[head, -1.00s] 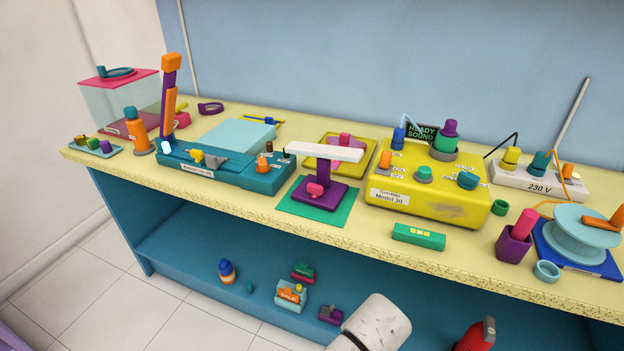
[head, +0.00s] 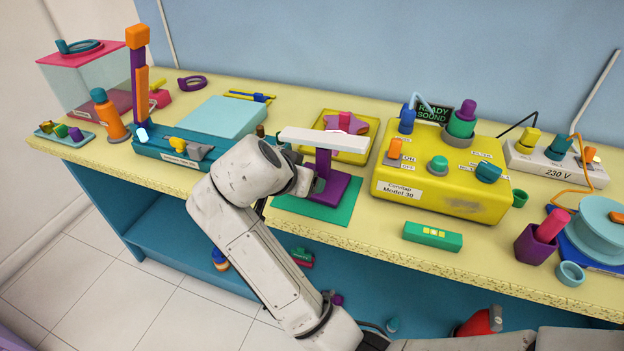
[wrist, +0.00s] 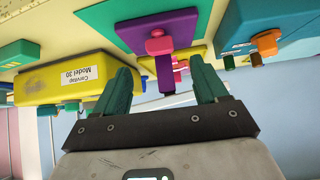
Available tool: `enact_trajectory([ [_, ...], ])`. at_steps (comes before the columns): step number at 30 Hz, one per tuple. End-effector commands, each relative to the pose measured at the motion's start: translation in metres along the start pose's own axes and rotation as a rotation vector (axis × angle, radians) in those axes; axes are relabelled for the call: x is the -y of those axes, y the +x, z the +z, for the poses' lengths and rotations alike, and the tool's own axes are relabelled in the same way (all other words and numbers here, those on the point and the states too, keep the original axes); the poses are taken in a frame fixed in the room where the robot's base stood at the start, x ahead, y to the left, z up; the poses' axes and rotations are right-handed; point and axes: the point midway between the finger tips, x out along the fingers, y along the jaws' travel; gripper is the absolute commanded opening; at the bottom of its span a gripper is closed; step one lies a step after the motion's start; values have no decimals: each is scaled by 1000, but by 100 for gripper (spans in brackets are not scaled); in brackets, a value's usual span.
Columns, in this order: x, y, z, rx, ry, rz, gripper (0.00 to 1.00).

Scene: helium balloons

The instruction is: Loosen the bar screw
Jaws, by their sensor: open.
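A purple stand (head: 339,186) carries a white bar (head: 335,140) and stands on a green mat (head: 345,214) near the bench's front edge. In the wrist view, upside down, a pink screw (wrist: 159,43) shows on the purple stand (wrist: 180,35); it looks like the bar screw. In the head view my arm hides this screw. My gripper (wrist: 160,68) is open, its two teal fingers apart on either side of the screw's line. Nothing is between the fingertips that I can see held. The screw appears beyond the tips; contact is not visible.
A yellow device (head: 445,183) with knobs stands right of the stand. A teal device (head: 170,150) lies to the left, partly behind my arm. A green block (head: 432,236) lies at the front edge. A yellow tray (head: 365,157) with a pink star-shaped piece (head: 345,123) is behind.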

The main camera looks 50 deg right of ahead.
Motion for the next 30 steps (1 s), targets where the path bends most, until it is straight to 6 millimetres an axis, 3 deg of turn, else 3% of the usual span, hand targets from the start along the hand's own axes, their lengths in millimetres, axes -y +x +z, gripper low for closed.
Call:
enact_trajectory([
  [6, -1, 41, 0, 2, -2, 3, 72],
  [12, -1, 66, 0, 2, -1, 2, 72],
  [25, 0, 75, 1, 1, -2, -1, 72],
  [30, 0, 74, 1, 1, -2, -1, 56],
])
